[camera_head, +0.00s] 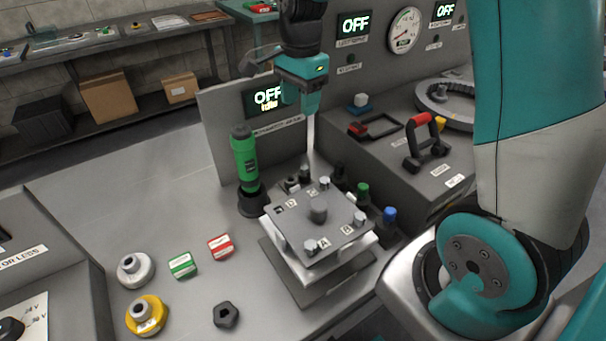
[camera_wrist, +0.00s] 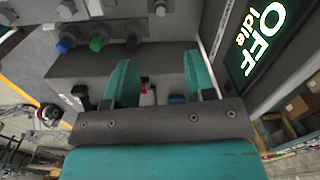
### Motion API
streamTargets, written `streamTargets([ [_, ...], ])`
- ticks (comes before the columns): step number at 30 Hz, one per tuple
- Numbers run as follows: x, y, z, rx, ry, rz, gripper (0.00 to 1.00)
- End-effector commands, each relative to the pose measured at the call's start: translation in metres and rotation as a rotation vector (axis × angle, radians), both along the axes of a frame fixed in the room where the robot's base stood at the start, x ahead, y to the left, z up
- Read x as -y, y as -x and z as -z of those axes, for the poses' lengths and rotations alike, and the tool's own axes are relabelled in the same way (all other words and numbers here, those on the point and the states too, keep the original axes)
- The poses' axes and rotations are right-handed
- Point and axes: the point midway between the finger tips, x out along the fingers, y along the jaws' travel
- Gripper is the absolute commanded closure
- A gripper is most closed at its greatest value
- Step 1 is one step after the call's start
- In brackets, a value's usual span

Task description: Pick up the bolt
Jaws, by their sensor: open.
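Metal bolts stand upright on the raised square plate (camera_head: 290,226) in the middle of the bench. One bolt (camera_head: 324,183) is at its back corner, another bolt (camera_head: 359,218) at the right and a third bolt (camera_head: 310,246) at the front. I cannot tell which one the task names. A thicker grey cylinder (camera_head: 318,209) stands at the plate's centre. My gripper (camera_head: 310,104) is above and behind the plate, beside the display panel. In the wrist view its teal fingers (camera_wrist: 157,82) are apart, with no bolt between them. A bolt (camera_wrist: 161,8) shows at the top edge there.
A green cylindrical tool (camera_head: 246,160) stands left of the plate. Black, green (camera_head: 362,191) and blue (camera_head: 390,214) knobs line its back right. The "OFF idle" panel (camera_head: 222,110) rises behind. A red-handled fixture (camera_head: 424,140) stands right.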

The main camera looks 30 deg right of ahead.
Motion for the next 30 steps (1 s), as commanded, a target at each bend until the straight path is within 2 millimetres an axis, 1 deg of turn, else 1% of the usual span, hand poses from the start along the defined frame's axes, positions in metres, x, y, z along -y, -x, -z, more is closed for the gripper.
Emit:
streamTargets([
  [1,0.008,-0.006,0.006,-0.008,0.009,0.074,0.50],
  [4,0.016,-0.011,0.016,-0.016,0.021,0.156,0.50],
  [8,0.017,-0.011,0.039,-0.020,0.023,0.170,0.50],
  [15,0.016,-0.010,0.094,-0.020,0.022,0.165,0.50],
  [18,0.016,-0.010,0.113,-0.018,0.022,0.164,0.50],
  [21,0.016,-0.011,0.125,-0.016,0.022,0.164,0.50],
  [26,0.016,-0.010,0.135,-0.015,0.021,0.163,0.50],
  [30,0.017,-0.005,0.153,-0.019,0.021,0.163,0.50],
])
